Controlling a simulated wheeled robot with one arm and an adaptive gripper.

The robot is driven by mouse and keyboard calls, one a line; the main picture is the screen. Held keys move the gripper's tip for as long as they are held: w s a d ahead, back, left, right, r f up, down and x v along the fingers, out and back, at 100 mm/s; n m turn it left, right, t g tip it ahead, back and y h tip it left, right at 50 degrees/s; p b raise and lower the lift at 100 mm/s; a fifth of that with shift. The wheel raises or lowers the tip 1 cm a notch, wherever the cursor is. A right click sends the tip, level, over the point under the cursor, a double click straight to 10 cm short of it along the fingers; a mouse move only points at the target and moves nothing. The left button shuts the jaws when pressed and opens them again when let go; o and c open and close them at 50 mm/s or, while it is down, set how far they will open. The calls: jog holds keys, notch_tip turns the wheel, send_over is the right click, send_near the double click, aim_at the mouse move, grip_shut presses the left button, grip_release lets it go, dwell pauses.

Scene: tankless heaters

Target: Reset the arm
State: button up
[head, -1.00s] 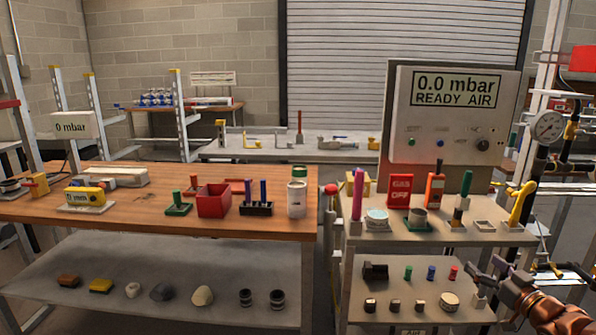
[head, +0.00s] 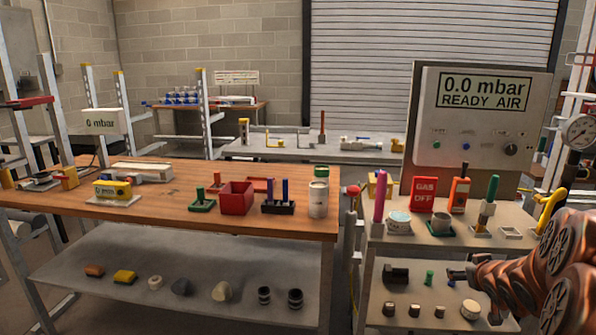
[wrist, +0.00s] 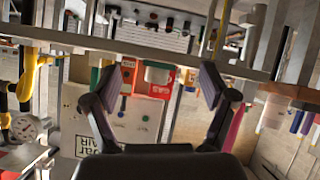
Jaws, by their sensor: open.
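My gripper (wrist: 158,90) is open in the wrist view, with its two dark finger pads wide apart and nothing between them. The wrist view appears upside down, with the red sign (wrist: 161,80) and the pressure panel (wrist: 112,128) beyond the fingers. In the head view my copper-coloured arm comes in at the lower right, in front of the right-hand cart (head: 395,247). My gripper (head: 452,273) is small and partly hidden there, over the region of the cart's lower shelf. Whether it touches anything cannot be told.
The cart top holds a magenta cylinder (head: 379,197), a red GAS OFF sign (head: 423,194), an orange meter (head: 460,194) and a yellow-handled valve (head: 548,210). A wooden bench (head: 155,208) stands left, with a red bin (head: 237,197). A narrow gap separates bench and cart.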

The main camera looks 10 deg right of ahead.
jog(key=s+a+f+n+g+y, duration=0.15)
jog(key=s+a+g, duration=0.55)
jog(key=s+a, duration=1.1)
jog(key=s+a+f+g+y, duration=0.1)
jog(key=s+a+g+y, duration=0.4)
jog(key=s+a, duration=1.25)
notch_tip(320, 180, up, 16)
jog(key=w+a+h+p, duration=0.1)
jog(key=w+h+p, duration=0.1)
jog(key=p, duration=1.2)
jog(key=shift+w+a+p, duration=0.2)
jog(key=shift+w+p, duration=0.1)
jog(key=shift+w, duration=0.05)
